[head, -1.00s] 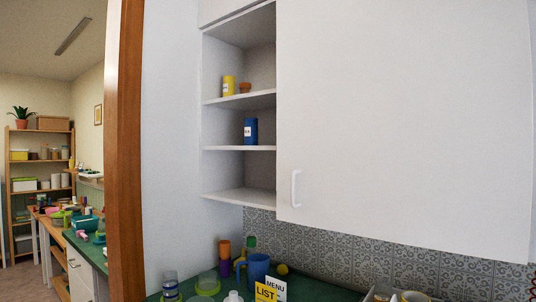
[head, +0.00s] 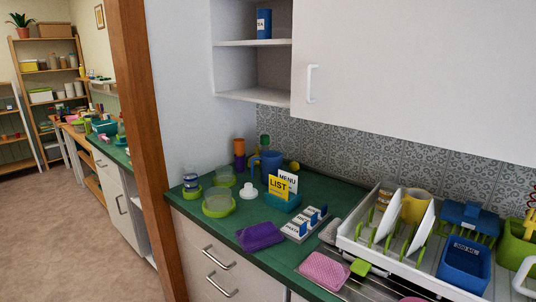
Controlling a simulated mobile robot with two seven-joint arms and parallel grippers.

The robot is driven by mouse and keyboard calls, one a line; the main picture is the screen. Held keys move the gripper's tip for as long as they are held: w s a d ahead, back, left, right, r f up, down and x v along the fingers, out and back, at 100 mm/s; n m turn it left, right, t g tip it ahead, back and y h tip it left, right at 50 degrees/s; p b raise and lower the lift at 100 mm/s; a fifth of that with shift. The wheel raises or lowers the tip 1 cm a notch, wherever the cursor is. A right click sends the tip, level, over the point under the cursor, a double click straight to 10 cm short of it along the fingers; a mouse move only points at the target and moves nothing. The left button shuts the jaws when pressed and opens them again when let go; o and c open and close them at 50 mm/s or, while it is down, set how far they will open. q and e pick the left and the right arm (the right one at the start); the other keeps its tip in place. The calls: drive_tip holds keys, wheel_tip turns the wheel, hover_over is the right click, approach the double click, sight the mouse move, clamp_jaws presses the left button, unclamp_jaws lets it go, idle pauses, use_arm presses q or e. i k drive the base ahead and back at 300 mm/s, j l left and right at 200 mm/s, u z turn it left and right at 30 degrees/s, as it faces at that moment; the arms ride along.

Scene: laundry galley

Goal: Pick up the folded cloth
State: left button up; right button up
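A flat purple bundle (head: 260,237) that looks like a folded cloth lies near the front edge of the green counter, left of centre. A pink textured pad (head: 325,271) lies farther right, by the ribbed metal drainer; I cannot tell whether it is a cloth or a sponge. Neither of my grippers shows in the head view.
A label holder (head: 301,225) stands right of the purple bundle. A yellow list sign (head: 279,187), a blue jug (head: 267,165), green-rimmed containers (head: 218,203) and a white dish rack (head: 391,261) crowd the counter. The wall cabinet (head: 420,70) overhangs the back.

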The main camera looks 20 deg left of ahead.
sight(260, 236)
drive_tip(key=j+z, duration=0.15)
drive_tip(key=z, duration=0.15)
drive_tip(key=j+z, duration=0.1)
drive_tip(key=z, duration=0.2)
drive_tip(key=j+z, duration=0.2)
drive_tip(key=j, duration=0.25)
drive_tip(key=k+j+z, duration=0.2)
drive_tip(key=j, duration=0.65)
drive_tip(key=j+z, duration=0.15)
drive_tip(key=j, duration=0.25)
drive_tip(key=k, duration=0.05)
